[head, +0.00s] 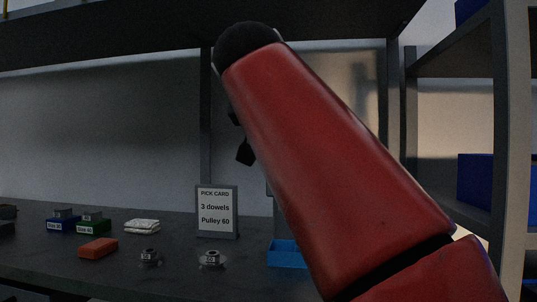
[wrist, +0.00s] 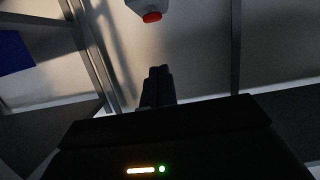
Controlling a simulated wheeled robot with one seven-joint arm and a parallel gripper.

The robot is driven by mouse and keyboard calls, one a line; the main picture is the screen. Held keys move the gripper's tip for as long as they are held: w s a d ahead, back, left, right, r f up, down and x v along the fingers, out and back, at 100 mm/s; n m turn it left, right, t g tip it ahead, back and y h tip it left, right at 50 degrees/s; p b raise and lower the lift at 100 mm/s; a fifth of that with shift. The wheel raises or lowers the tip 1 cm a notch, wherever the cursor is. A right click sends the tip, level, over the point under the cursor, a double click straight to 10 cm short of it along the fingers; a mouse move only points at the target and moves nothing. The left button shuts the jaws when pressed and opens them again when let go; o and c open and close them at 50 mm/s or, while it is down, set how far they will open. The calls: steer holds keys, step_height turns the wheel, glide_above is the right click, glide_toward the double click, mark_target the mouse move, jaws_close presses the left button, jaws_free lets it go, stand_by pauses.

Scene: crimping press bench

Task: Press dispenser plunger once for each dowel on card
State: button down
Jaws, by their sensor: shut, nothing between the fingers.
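The pick card (head: 216,211) stands upright on the bench and reads "3 dowels" and "Pulley 60". In the wrist view, a red cap (wrist: 152,17) on a pale housing (wrist: 147,5) shows at the top edge; it looks like the dispenser plunger. My gripper (wrist: 160,70) is shut and empty, with its fingertips pointing toward the red cap and apart from it in the picture. In the head view my red arm covers much of the middle and right, and hides most of what stands behind the blue tray (head: 287,253).
Two dark pulleys (head: 150,257) (head: 211,259) lie at the bench front. A red-orange block (head: 98,248), a folded white cloth (head: 142,226), and blue (head: 63,226) and green (head: 94,227) labelled bins are on the left. A shelf rack with blue boxes (head: 482,180) stands at right.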

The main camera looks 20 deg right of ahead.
steer(key=shift+d+r, duration=0.25)
steer(key=shift+r, duration=0.15)
steer(key=p+x, duration=0.1)
steer(key=x, duration=0.8)
steer(key=shift+w+d, duration=0.2)
steer(key=f, duration=0.1)
steer(key=f+b, duration=0.1)
steer(key=shift+w+d+f, duration=0.15)
steer(key=shift+w+f, duration=0.05)
steer(key=shift+f, duration=0.15)
steer(key=shift+f+b, duration=0.35)
steer(key=shift+f, duration=0.45)
